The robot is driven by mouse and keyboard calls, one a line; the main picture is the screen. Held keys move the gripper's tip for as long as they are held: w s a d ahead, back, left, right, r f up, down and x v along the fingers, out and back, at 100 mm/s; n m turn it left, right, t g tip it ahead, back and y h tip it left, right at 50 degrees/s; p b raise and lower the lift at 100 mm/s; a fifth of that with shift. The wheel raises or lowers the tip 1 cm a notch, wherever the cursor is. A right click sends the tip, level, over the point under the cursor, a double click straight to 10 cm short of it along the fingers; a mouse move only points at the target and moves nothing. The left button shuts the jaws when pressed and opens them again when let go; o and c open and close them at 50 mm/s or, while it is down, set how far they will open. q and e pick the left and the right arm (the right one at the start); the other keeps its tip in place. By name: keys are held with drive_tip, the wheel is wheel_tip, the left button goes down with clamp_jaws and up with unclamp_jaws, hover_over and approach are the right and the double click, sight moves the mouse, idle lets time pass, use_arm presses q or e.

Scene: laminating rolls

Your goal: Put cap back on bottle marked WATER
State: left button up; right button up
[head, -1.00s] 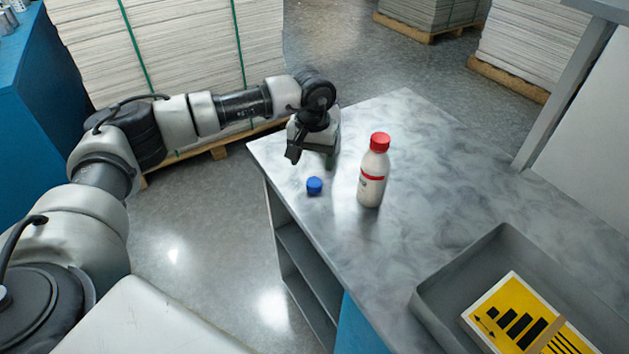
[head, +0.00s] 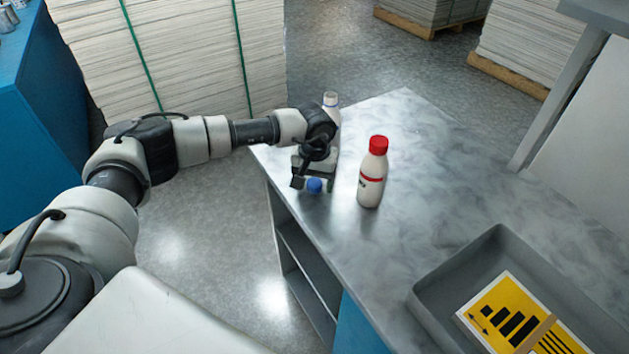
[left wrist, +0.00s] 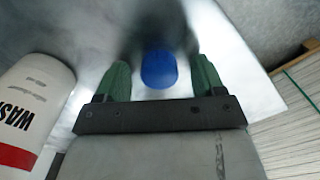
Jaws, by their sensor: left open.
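A small blue cap (head: 314,186) lies on the marbled tabletop near its left edge. In the left wrist view the cap (left wrist: 159,68) shows between the two green fingers, with a gap on each side. My left gripper (head: 312,184) is open and low over the cap. A white bottle with a blue band (head: 331,102) stands behind my left wrist; its top has no coloured cap, and its lower part and label are hidden. A white bottle with a red cap (head: 372,175) stands upright to the right of the gripper. In the left wrist view this bottle (left wrist: 35,95) shows the letters "WAS". My right gripper is out of view.
A grey tray (head: 437,280) with a yellow, black-marked item (head: 508,312) sits at the front right of the table (head: 430,190). Stacks of sheets (head: 190,60) stand on pallets beyond the table. The table's middle and far right are clear.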

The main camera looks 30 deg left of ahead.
sight(316, 184)
use_arm(q)
drive_tip(key=c, duration=1)
drive_tip(key=shift+r, duration=0.15)
drive_tip(key=shift+r+b, duration=0.4)
drive_tip(key=shift+r, duration=0.2)
drive_tip(key=r, duration=0.2)
drive_tip(key=b, duration=0.1)
drive_tip(key=shift+s+d+r, duration=0.15)
drive_tip(key=shift+d+r, duration=0.1)
drive_tip(key=shift+r, duration=0.15)
drive_tip(key=s+d+r, duration=0.2)
drive_tip(key=d, duration=0.1)
drive_tip(key=s+d+r+b, duration=0.1)
drive_tip(key=s+d+r, duration=0.1)
drive_tip(key=d, duration=0.1)
drive_tip(key=s+d+r+b, duration=0.1)
drive_tip(key=s+d+r, duration=0.1)
drive_tip(key=d, duration=0.1)
drive_tip(key=shift+s+r, duration=0.25)
drive_tip(key=shift+r, duration=0.15)
